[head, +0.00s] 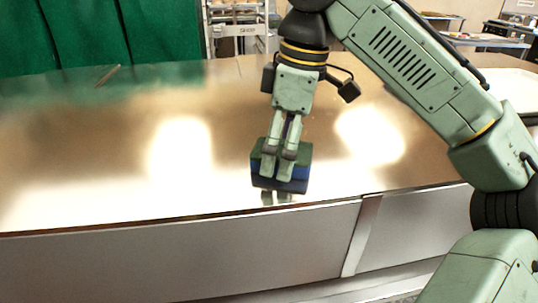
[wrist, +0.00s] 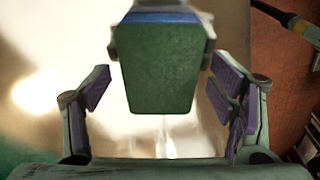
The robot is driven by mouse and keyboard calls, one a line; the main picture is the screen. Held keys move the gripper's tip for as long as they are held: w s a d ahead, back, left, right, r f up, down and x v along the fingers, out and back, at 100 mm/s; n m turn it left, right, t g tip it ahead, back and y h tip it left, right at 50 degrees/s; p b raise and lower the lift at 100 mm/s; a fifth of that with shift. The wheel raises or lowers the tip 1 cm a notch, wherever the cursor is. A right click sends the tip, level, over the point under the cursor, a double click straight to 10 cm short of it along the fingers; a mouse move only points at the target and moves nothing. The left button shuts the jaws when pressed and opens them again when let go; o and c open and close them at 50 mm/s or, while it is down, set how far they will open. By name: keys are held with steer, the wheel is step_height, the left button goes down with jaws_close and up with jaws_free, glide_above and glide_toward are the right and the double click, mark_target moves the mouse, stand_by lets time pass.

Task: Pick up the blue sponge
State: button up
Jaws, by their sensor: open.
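The blue sponge (head: 301,170) lies on the shiny metal table (head: 90,150) near its front edge. It is a block with a green top and blue sides. In the wrist view, the green face of the sponge (wrist: 157,70) fills the upper middle, with a strip of blue at its top edge. My gripper (head: 279,168) points down at the sponge, its fingers hiding part of it in the head view. In the wrist view, my gripper (wrist: 163,92) is open, its purple-padded fingers spread on both sides with gaps to the sponge. I cannot tell the exact fingertip height.
A thin brown stick-like thing (head: 108,75) lies at the table's far left. The front edge of the table runs just below the sponge. The table left of the sponge is clear, with bright glare and reflections. A green curtain (head: 85,35) hangs behind.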

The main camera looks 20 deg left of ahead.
mark_target(280, 148)
steer(key=shift+d+f, duration=0.1)
steer(key=shift+f, duration=0.05)
steer(key=shift+c, duration=0.4)
steer(key=c, duration=0.8)
steer(key=shift+r, duration=0.7)
step_height(280, 148, up, 2)
steer(key=shift+r, duration=0.15)
steer(key=s+b, duration=0.1)
steer(key=s, duration=0.4)
steer(key=s+r+b, duration=0.1)
steer(key=s+b, duration=0.1)
steer(key=s, duration=0.3)
steer(key=s+b, duration=0.1)
steer(key=s, duration=0.5)
steer(key=shift+a+r+b, duration=0.2)
steer(key=shift+a+b, duration=0.15)
steer(key=shift+a, duration=0.05)
